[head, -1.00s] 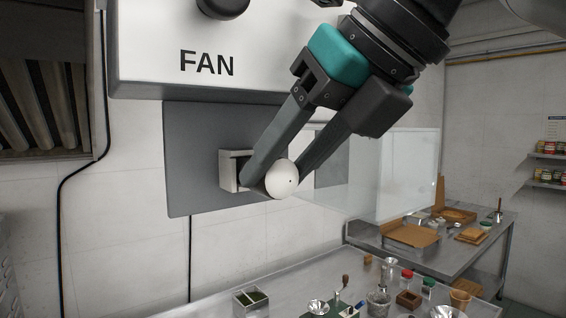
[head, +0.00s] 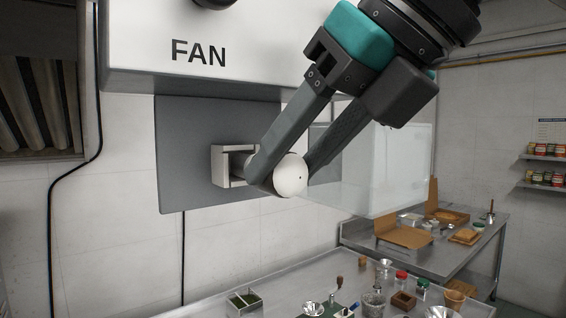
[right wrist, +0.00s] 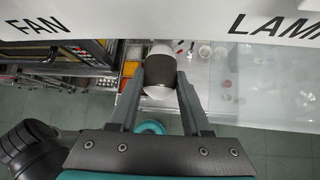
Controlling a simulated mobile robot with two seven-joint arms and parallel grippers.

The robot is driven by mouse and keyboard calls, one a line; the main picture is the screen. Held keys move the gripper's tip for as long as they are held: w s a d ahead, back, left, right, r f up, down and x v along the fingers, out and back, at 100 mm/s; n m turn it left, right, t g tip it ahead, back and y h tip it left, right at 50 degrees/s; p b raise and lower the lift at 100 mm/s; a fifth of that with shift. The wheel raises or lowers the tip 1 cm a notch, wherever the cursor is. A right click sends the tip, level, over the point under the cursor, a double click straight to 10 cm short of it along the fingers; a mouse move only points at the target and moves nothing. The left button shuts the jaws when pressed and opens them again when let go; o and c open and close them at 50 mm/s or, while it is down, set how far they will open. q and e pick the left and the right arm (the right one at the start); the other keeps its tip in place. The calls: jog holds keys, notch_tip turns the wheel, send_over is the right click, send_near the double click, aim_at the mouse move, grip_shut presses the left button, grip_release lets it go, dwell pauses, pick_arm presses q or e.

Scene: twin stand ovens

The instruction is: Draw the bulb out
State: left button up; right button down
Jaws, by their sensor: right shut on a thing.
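The white rounded bulb (head: 291,176) is between the fingertips of my right gripper (head: 284,178), which is shut on it. A light box-shaped holder (head: 218,168) is on the grey wall plate (head: 190,130), just left of the fingers. The bulb's inner end is hidden behind the near finger, so I cannot tell whether it still touches the holder. My left gripper is not in view.
A white panel marked FAN (head: 140,45) hangs close above the fingers. A clear pane (head: 395,175) stands behind and right of the gripper. Below, a steel table (head: 300,275) carries small containers and tools. A farther bench (head: 420,258) holds boxes.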

jog(key=shift+s+d+b, duration=0.3)
jog(key=shift+s+d, duration=0.2)
jog(key=shift+s, duration=0.2)
jog(key=shift+s+d+b, duration=0.3)
jog(key=shift+s+d, duration=0.15)
jog(key=shift+s, duration=0.2)
dwell(0.4)
